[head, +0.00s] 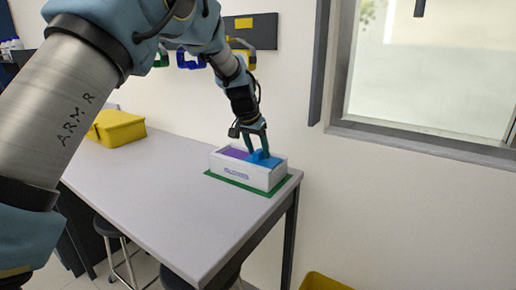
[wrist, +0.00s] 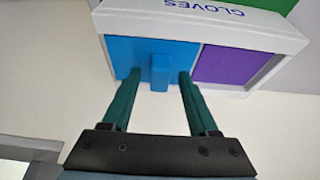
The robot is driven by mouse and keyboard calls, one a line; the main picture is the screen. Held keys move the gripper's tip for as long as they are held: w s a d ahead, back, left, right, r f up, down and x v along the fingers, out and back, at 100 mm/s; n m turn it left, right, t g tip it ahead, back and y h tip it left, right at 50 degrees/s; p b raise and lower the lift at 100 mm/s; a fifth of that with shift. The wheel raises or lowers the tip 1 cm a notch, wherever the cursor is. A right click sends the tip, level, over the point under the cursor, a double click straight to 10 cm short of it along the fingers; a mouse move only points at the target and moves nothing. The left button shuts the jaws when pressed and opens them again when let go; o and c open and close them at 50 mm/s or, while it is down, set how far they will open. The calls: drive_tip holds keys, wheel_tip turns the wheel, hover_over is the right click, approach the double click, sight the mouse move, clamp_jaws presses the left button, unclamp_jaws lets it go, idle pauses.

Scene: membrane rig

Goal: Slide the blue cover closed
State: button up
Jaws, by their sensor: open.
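A white box (head: 241,177) marked GLOVES stands on the table. Its blue cover (head: 268,161) lies over the right part of the box in the head view, and a purple area (head: 235,153) shows in the left part. In the wrist view the blue cover (wrist: 124,54) is on the left and the purple area (wrist: 224,64) on the right. A small blue handle block (wrist: 160,72) sticks out of the cover. My gripper (wrist: 160,76) is open, with one green fingertip on each side of the block and a gap at both sides. The gripper also shows in the head view (head: 256,153).
The box stands on a green mat (head: 238,184) near the right end of the grey table (head: 170,195). A yellow case (head: 117,128) lies farther left on the table. A wall and a window sill rise behind and to the right. The tabletop between is clear.

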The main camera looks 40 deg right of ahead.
drive_tip(key=shift+c, duration=0.3)
clamp_jaws()
idle(1.1)
